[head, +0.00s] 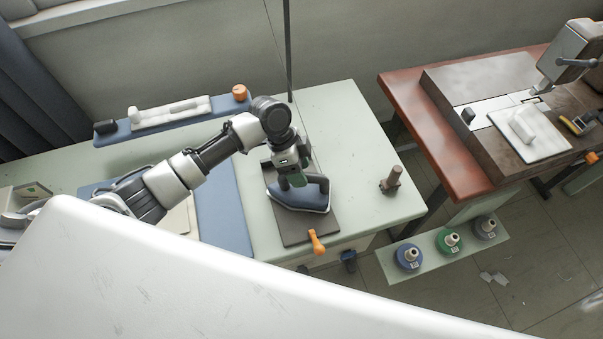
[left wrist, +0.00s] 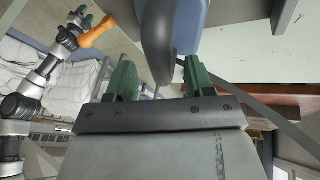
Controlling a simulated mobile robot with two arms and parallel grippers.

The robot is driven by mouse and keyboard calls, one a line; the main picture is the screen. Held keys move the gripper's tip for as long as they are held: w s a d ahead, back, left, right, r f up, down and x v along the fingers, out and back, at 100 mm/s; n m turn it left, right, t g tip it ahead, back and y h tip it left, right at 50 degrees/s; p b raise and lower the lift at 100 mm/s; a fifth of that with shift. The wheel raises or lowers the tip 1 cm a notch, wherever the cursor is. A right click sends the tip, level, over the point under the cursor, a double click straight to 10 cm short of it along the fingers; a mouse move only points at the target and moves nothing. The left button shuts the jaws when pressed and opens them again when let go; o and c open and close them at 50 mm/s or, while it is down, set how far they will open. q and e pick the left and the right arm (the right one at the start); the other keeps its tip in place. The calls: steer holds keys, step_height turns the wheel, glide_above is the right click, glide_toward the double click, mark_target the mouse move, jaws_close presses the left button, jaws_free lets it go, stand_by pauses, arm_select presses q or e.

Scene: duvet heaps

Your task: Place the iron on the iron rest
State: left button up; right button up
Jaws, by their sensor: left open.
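The iron (head: 302,200) has a blue body and a dark handle. In the head view it sits over a dark flat plate (head: 293,234), apparently the iron rest, on the pale green table; I cannot tell whether it touches the plate. My left gripper (head: 293,180) is directly above the iron, pointing down. In the left wrist view its green fingers (left wrist: 158,82) are open, with the iron's dark handle (left wrist: 158,35) between or just beyond them. My right gripper (left wrist: 80,18) seems to show small at the upper left of the left wrist view; its jaws are unclear.
An orange-handled piece (head: 317,243) stands at the plate's front edge. A brown peg (head: 391,178) stands at the right of the table (head: 350,115). A blue pad (head: 223,215) lies left of the plate. A sewing table (head: 440,150) stands at right, beyond a gap.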

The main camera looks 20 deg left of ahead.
arm_select(q)
steer(key=b+v, duration=0.1)
steer(key=v, duration=0.9)
steer(key=shift+r, duration=0.15)
